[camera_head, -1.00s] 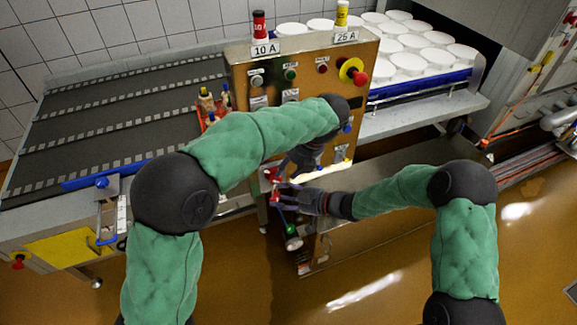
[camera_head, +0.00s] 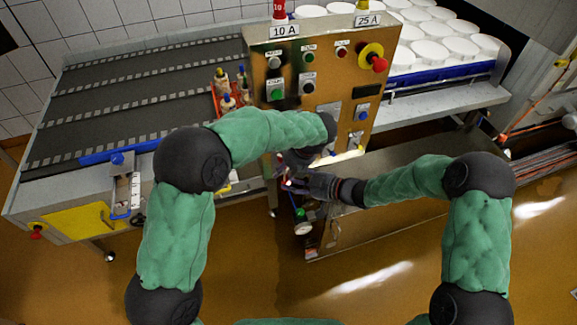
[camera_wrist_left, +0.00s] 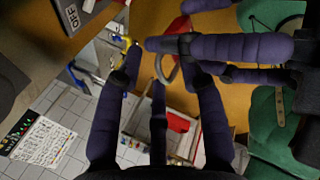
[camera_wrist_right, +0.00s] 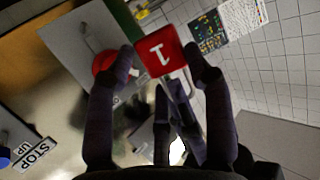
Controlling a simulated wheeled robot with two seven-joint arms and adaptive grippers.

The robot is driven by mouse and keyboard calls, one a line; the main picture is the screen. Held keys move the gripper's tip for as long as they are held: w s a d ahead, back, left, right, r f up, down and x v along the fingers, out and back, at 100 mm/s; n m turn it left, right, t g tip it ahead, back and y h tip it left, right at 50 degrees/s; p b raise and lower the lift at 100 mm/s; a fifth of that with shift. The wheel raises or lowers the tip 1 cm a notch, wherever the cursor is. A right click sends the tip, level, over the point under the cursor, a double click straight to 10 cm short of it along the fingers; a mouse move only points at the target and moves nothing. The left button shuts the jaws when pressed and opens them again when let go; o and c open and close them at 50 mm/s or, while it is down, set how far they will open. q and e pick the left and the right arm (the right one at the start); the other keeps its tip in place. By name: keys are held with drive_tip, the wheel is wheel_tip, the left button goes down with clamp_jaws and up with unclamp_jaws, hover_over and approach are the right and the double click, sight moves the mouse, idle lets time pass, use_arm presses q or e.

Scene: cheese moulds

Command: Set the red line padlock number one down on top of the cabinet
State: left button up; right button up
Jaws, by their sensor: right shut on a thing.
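The red padlock (camera_wrist_right: 160,50), marked with a 1, is between the fingertips of my right gripper (camera_wrist_right: 166,58) in the right wrist view. My right gripper is shut on it. In the left wrist view, its grey shackle (camera_wrist_left: 165,72) shows between the spread fingers of my left gripper (camera_wrist_left: 158,66). The left gripper looks open, with the right gripper's fingers crossing just beyond its tips. In the head view, both grippers are close together in front of the steel cabinet (camera_head: 322,75), below its top; the padlock is mostly hidden there.
A red fuse (camera_head: 279,10) and a yellow fuse (camera_head: 362,7) stand on the cabinet top, behind the 10 A and 25 A labels. White moulds (camera_head: 410,57) stand on the right.

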use_arm(q)
clamp_jaws()
use_arm(e)
drive_tip(key=o, duration=1.3)
drive_tip(key=shift+d, duration=0.1)
